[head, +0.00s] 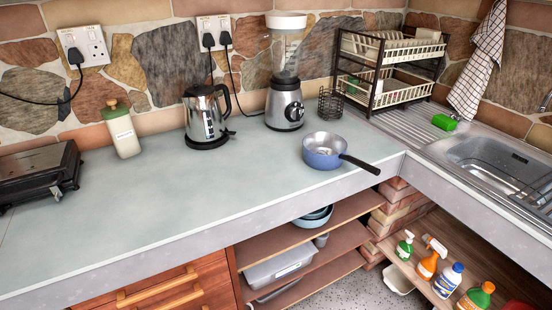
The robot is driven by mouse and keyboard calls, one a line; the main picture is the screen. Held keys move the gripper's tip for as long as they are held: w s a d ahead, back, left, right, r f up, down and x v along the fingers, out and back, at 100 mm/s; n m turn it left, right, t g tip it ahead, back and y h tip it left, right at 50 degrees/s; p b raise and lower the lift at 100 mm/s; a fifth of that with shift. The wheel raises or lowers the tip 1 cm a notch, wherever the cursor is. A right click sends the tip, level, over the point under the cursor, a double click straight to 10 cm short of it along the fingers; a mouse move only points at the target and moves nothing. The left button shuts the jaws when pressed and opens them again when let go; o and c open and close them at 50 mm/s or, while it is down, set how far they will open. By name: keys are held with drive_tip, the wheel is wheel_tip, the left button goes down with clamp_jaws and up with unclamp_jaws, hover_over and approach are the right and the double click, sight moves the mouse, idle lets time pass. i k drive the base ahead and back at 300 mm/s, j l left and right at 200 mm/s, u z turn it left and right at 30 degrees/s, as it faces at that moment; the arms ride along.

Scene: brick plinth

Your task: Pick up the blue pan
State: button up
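The blue pan (323,159) stands upright on the pale green countertop (190,215), close to the inner corner by the sink. It has a blue outside, a pale metallic inside and a dark handle (361,165) that points right and toward the front edge. Its inside looks empty apart from a light reflection. My gripper is not in the head view, so its state and distance from the pan are hidden.
A kettle (207,117), a blender (285,100) and a wire basket (331,104) stand behind the pan. A dish rack (390,75) and sink (490,160) are to the right. A jar (123,132) and black appliance (38,172) are left. The front middle counter is clear.

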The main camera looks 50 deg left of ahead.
sight(322, 151)
drive_tip(key=k+u, duration=0.1)
drive_tip(key=u, duration=1.4)
drive_tip(key=i+l, duration=0.2)
drive_tip(key=l, duration=0.2)
drive_tip(key=i+l, duration=0.25)
drive_tip(key=l, duration=0.15)
drive_tip(key=i+l, duration=0.2)
drive_tip(key=l, duration=0.2)
drive_tip(key=i+l, duration=0.2)
drive_tip(key=l, duration=0.2)
drive_tip(key=i+l, duration=0.2)
drive_tip(key=l, duration=0.2)
